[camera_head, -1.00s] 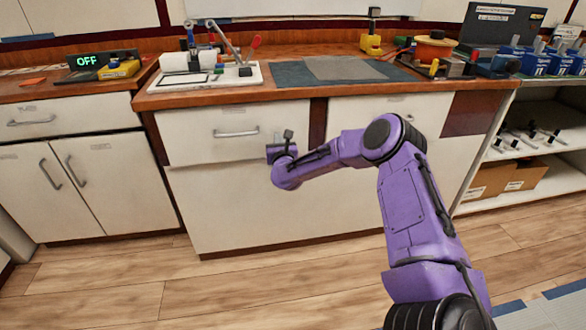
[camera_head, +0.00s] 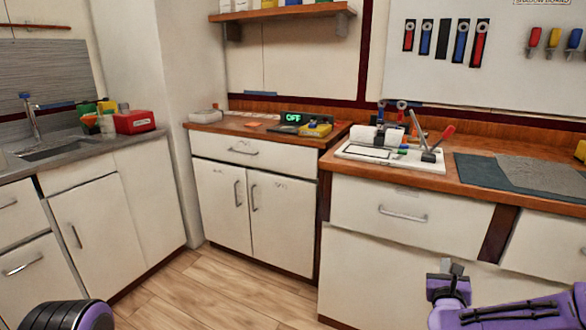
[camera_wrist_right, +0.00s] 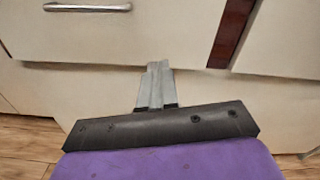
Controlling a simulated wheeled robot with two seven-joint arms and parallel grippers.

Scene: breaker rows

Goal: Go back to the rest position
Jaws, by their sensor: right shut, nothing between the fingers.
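My right arm (camera_head: 520,312) is purple and comes in at the lower right of the head view. Its gripper (camera_head: 453,270) is in front of the lower cabinet fronts, below the counter edge. In the right wrist view the two grey fingers (camera_wrist_right: 155,68) are together, with nothing between them. They point toward a white drawer front (camera_wrist_right: 90,42) with a metal handle. A black and purple part of my left arm (camera_head: 68,314) shows at the lower left of the head view. My left gripper is out of view.
A wooden counter (camera_head: 440,182) carries a white tray (camera_head: 372,167) with tools and a grey mat (camera_head: 480,172). A display reading OFF (camera_head: 291,118) stands on the counter to the left. A sink (camera_head: 55,147) is at far left. Wooden floor (camera_head: 215,285) is open before the cabinets.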

